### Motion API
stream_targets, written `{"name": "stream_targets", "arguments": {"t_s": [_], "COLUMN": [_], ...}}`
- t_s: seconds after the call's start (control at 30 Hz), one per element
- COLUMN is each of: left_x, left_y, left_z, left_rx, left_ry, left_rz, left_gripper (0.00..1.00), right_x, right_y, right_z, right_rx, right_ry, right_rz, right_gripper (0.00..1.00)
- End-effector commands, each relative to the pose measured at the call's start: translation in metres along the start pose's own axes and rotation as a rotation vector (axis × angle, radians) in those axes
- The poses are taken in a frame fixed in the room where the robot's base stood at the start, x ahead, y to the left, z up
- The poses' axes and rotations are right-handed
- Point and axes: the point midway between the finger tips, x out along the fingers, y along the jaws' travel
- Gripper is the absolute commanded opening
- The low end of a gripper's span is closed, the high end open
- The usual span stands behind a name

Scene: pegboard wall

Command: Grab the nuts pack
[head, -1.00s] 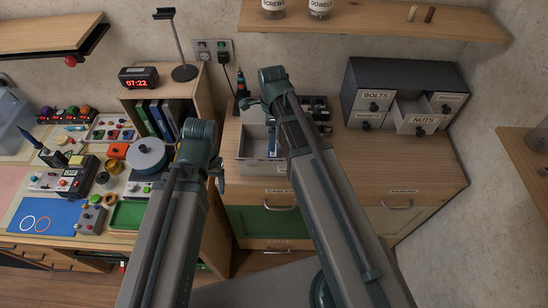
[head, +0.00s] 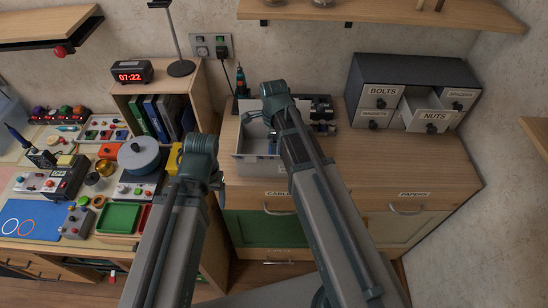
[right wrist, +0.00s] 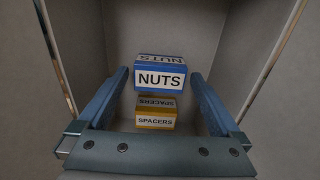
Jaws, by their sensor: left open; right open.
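The nuts pack (right wrist: 160,78) is a blue box with a white "NUTS" label. In the right wrist view it lies inside a grey-walled bin, just behind a yellow spacers pack (right wrist: 156,112). My right gripper (right wrist: 158,76) is open, with one blue finger on each side of the nuts pack; I cannot tell whether they touch it. In the head view the grey bin (head: 256,168) stands on the wooden cabinet, and my right arm hides part of it and of its contents. My left gripper (head: 219,186) is open and empty, hanging left of the bin, away from the packs.
A dark drawer unit (head: 410,68) stands at the right, its nuts drawer (head: 425,122) pulled out. A black-handled tool (head: 240,82) stands behind the bin. A cluttered bench with a green tray (head: 119,218) is at the left.

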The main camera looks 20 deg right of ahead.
Motion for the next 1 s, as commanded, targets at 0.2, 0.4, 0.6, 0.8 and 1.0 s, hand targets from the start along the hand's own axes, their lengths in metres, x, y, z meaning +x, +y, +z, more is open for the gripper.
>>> {"name": "stream_targets", "arguments": {"t_s": [0.2,0.4,0.6,0.8,1.0], "left_x": [0.0155,0.014,0.014,0.014,0.014], "left_y": [0.0015,0.0013,0.0013,0.0013,0.0013], "left_z": [-0.0009,-0.0008,-0.0008,-0.0008,-0.0008], "left_rx": [0.0,0.0,0.0,0.0,0.0], "left_ry": [0.0,0.0,0.0,0.0,0.0], "left_rz": [0.0,0.0,0.0,0.0,0.0], "left_gripper": [0.72,0.72,0.72,0.72,0.72], "right_x": [0.0156,0.014,0.0141,0.0141,0.0141], "right_y": [0.0003,0.0003,0.0003,0.0003,0.0002], "right_z": [0.0001,0.0001,0.0001,0.0001,0.0001], "right_rx": [0.0,0.0,0.0,0.0,0.0], "right_ry": [0.0,0.0,0.0,0.0,0.0], "right_rz": [0.0,0.0,0.0,0.0,0.0], "right_gripper": [1.0,0.95,0.59,0.23,0.14]}}
